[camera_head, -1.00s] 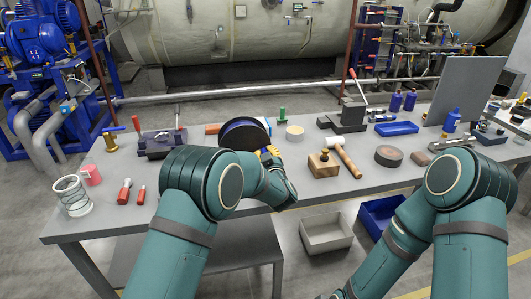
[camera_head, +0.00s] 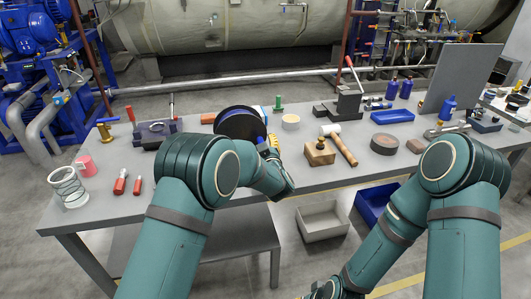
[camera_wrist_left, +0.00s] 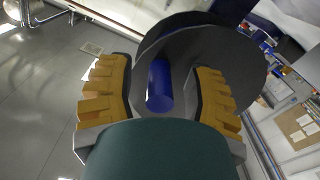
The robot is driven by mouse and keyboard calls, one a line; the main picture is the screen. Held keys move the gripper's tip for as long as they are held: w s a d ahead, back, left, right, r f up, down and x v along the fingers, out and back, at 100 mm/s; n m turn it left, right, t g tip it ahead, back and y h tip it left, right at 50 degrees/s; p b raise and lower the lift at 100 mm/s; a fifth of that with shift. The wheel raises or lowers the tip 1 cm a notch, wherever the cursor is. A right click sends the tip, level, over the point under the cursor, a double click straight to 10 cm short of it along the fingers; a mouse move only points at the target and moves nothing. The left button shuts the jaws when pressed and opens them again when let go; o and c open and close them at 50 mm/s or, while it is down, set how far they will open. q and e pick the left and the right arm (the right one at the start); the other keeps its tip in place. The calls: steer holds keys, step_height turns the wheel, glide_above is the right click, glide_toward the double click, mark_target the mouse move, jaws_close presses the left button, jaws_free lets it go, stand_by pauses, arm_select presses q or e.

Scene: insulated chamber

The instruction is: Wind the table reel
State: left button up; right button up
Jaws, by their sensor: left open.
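The table reel (camera_head: 240,123) stands upright at the middle of the workbench, with a dark round flange and a blue rim. In the left wrist view its dark flange (camera_wrist_left: 225,55) fills the upper middle. Its blue cylindrical handle (camera_wrist_left: 160,88) points toward the wrist camera. My left gripper (camera_head: 268,145) is just in front of the reel in the head view. In the left wrist view the yellow ridged fingers of my left gripper (camera_wrist_left: 160,95) are apart, one on each side of the handle, with visible gaps. My right forearm runs down to the bottom edge; its fingers are not visible.
A wooden block (camera_head: 319,152) and a mallet (camera_head: 342,148) lie right of the reel, near a dark disc (camera_head: 384,144). A vise (camera_head: 155,132) stands to its left. Red-handled tools (camera_head: 120,182) and a wire coil (camera_head: 69,188) are at the left front.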

arm_select(q)
steer(key=v, duration=1.1)
steer(key=shift+s, duration=0.25)
steer(key=shift+d, duration=0.15)
steer(key=a+f+g, duration=0.1)
steer(key=f, duration=0.2)
steer(key=s+a+f+m+g+h, duration=0.1)
steer(key=a+f, duration=0.1)
steer(key=f, duration=0.1)
steer(key=a+f+g+h, duration=0.1)
steer(key=f, duration=0.2)
steer(key=shift+s+a+f+m, duration=0.2)
steer(key=shift+s+a+m, duration=0.1)
steer(key=shift+s+m, duration=0.1)
steer(key=s+a+f+m+g+h, duration=0.1)
steer(key=s+a+f+g+h, duration=0.2)
steer(key=s+f, duration=0.45)
steer(key=s+a+f+m+g+h, duration=0.1)
steer(key=s+a+f+g, duration=0.2)
steer(key=s+f+g, duration=0.4)
steer(key=s+f+m+g+h, duration=0.1)
steer(key=s+f+g, duration=0.1)
steer(key=s, duration=1.1)
steer(key=shift+a+g+h, duration=0.4)
steer(key=shift+a+g, duration=0.05)
steer(key=shift+g, duration=0.05)
